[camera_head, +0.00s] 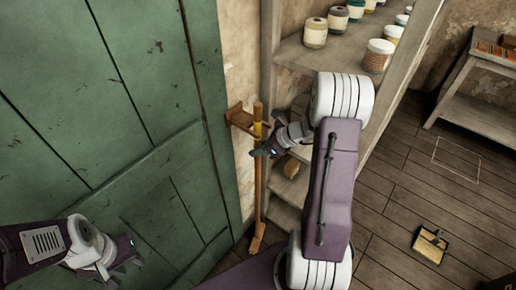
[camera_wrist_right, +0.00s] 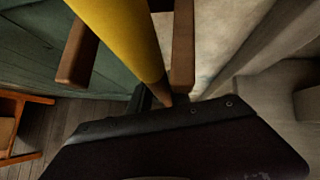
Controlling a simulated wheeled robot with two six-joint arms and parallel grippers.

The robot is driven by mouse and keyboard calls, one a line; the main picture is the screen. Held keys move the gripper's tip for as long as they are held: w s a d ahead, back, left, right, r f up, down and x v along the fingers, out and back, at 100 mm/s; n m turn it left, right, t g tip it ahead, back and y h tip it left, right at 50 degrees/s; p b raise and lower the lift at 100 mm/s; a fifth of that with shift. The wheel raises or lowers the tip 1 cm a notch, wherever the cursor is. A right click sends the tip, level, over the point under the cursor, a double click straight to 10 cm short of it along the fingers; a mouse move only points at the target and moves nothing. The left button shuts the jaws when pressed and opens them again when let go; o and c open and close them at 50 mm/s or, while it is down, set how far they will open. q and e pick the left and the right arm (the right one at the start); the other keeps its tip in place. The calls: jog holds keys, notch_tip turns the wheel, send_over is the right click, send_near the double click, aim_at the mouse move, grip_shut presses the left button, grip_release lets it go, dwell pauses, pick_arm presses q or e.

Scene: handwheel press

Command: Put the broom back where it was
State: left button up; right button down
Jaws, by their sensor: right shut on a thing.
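The broom (camera_head: 258,185) stands nearly upright against the wall between the green door and the shelf. Its handle has a yellow band, and its head (camera_head: 256,240) is near the floor. A wooden wall bracket (camera_head: 238,117) is at the upper handle. In the right wrist view, the yellow handle (camera_wrist_right: 122,40) appears between two wooden prongs (camera_wrist_right: 78,52); whether it touches them I cannot tell. My right gripper (camera_head: 264,143) is shut on the handle just below the bracket. My left gripper (camera_head: 118,262) is away at the lower left, in front of the door; its jaw opening is unclear.
The green door (camera_head: 120,90) fills the left. The shelf (camera_head: 270,60) with several jars (camera_head: 315,32) stands right beside the broom. A dustpan (camera_head: 430,245) lies on the wooden floor at the right. A workbench (camera_head: 470,85) stands at the back right.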

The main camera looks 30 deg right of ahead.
jog(key=c, duration=1.2)
grip_release()
jog(key=p+v, duration=0.2)
jog(key=v, duration=1)
jog(key=s+a+f+n+g+h, duration=0.2)
jog(key=s+a+n, duration=0.4)
jog(key=n, duration=0.8)
jog(key=s+a+f+n+g+h, duration=0.3)
jog(key=s+a+n, duration=0.3)
jog(key=a+n, duration=0.4)
jog(key=f+n, duration=0.1)
jog(key=n, duration=0.3)
jog(key=shift+f+n+g, duration=0.3)
jog(key=shift+f+g, duration=0.1)
